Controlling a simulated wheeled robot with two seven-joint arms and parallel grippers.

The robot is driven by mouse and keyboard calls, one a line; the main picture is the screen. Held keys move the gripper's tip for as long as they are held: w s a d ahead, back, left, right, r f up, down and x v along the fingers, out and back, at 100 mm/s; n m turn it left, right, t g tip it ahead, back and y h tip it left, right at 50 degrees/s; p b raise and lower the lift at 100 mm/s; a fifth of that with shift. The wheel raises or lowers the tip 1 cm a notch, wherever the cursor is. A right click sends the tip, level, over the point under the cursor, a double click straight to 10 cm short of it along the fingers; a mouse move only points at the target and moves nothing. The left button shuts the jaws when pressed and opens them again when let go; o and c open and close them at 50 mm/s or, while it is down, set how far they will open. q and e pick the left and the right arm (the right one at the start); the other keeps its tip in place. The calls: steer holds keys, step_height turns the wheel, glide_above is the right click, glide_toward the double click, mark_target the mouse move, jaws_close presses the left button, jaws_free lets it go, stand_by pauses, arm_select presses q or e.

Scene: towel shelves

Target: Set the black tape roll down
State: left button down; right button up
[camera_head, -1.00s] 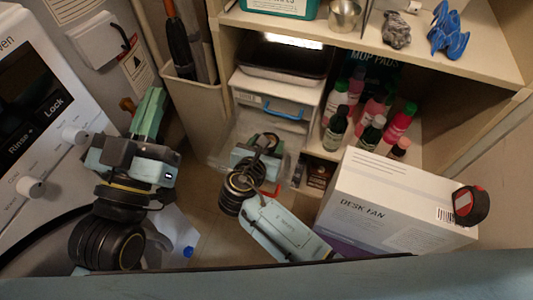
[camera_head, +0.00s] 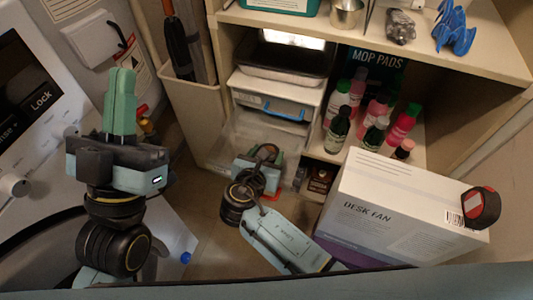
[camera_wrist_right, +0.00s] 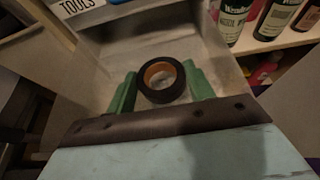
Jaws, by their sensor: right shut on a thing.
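The black tape roll (camera_wrist_right: 147,91) with an orange-brown core is between the green fingers of my right gripper (camera_wrist_right: 161,88) in the right wrist view. The gripper is shut on it. In the head view my right gripper (camera_head: 262,160) is low in front of the shelf, over the clear bin (camera_head: 222,150). The wrist view shows pale bin walls around the roll; whether the roll touches the bottom is unclear. My left gripper (camera_head: 122,95) points up in front of the washing machine, away from the roll. Its finger gap is not clear.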

steer(key=shift+f, duration=0.5)
steer(key=o, duration=1)
steer(key=shift+c, duration=0.2)
steer(key=shift+r, duration=0.1)
